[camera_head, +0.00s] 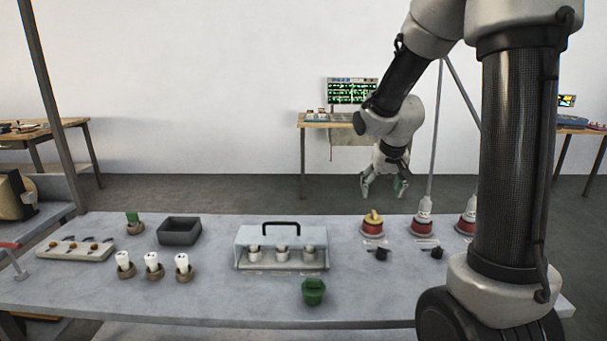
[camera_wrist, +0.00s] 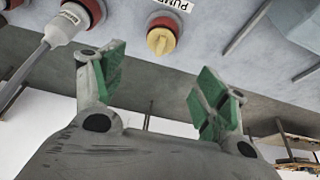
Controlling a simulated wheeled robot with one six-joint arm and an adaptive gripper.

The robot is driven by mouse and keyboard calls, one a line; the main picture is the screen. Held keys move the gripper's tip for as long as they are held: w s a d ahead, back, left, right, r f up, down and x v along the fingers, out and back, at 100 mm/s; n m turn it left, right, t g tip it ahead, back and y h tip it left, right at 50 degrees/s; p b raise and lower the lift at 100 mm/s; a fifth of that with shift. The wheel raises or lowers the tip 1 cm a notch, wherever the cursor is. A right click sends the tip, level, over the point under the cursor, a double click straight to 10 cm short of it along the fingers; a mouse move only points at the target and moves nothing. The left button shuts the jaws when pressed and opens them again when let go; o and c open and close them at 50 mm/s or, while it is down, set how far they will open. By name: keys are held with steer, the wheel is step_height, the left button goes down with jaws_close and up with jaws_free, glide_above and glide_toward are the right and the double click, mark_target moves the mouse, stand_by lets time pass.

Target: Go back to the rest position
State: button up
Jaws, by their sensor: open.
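My gripper (camera_head: 384,187) hangs open and empty beyond the far edge of the grey table (camera_head: 350,285), above the floor, in the head view. In the wrist view my gripper (camera_wrist: 160,90) shows its two green-padded fingers spread wide with nothing between them. A red round socket with a yellow knob (camera_head: 373,222) stands on the table near that edge; the yellow knob also shows in the wrist view (camera_wrist: 161,41), apart from the fingers.
Two red sockets with grey plugs (camera_head: 423,219) stand right of the yellow knob. A clear-fronted case with a black handle (camera_head: 282,248), a green cup (camera_head: 313,291), a dark grey bin (camera_head: 179,231), and several white-capped vials (camera_head: 152,265) occupy the table. Its front right is bare.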

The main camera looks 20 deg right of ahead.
steer(key=s+a+r+n, duration=0.1)
steer(key=s+a+r, duration=0.2)
steer(key=s, duration=1)
steer(key=s+a+r+n+y, duration=0.1)
steer(key=s+r, duration=0.5)
steer(key=s, duration=0.7)
steer(key=shift+s+a+r+n, duration=0.2)
steer(key=shift+a+r+n, duration=0.3)
steer(key=shift+a, duration=0.45)
steer(key=shift+f, duration=0.1)
